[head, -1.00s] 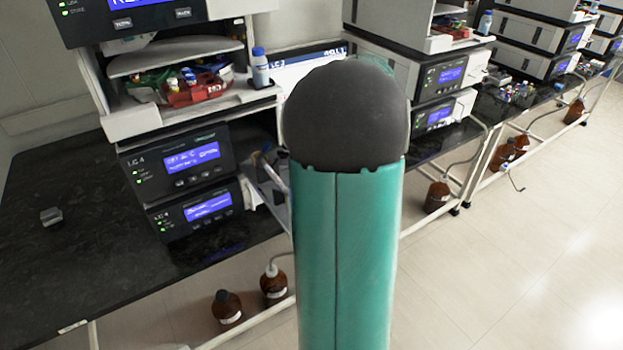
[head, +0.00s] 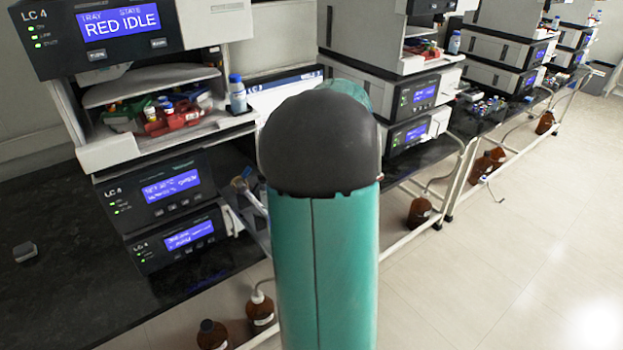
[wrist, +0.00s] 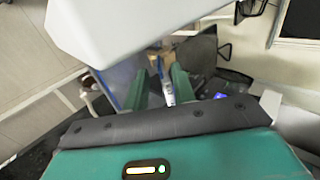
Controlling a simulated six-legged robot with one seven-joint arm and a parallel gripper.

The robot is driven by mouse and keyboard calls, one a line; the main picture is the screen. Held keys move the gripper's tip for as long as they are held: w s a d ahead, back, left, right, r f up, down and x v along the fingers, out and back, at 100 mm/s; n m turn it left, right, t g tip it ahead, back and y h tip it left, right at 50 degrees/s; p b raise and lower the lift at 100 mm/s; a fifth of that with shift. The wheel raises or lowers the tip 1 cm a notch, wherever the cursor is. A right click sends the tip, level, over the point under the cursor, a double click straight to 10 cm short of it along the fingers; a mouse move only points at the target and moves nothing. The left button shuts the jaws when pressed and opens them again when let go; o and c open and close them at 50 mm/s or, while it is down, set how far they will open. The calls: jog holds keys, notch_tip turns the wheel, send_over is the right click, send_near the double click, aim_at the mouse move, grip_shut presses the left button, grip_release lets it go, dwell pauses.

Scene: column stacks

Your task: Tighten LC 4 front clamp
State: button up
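The LC 4 stack (head: 150,190) stands at the left of the head view, with black LC 4 panels and blue displays. Beside its lower modules is a slim pale, blue-ended column-like part (head: 250,200), partly hidden by my arm. I cannot make out the front clamp itself there. In the wrist view, my gripper (wrist: 158,92) has two teal fingers spread apart. A slim white and blue part (wrist: 167,85) shows between or just beyond them; contact cannot be told. My gripper is hidden behind my arm in the head view.
A big white surface (wrist: 150,25) crosses the wrist view's top, close by. Brown bottles (head: 260,310) stand below the dark bench (head: 50,260). The floor at right is clear.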

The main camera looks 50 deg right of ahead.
jog(key=v, duration=1.3)
jog(key=shift+a, duration=0.1)
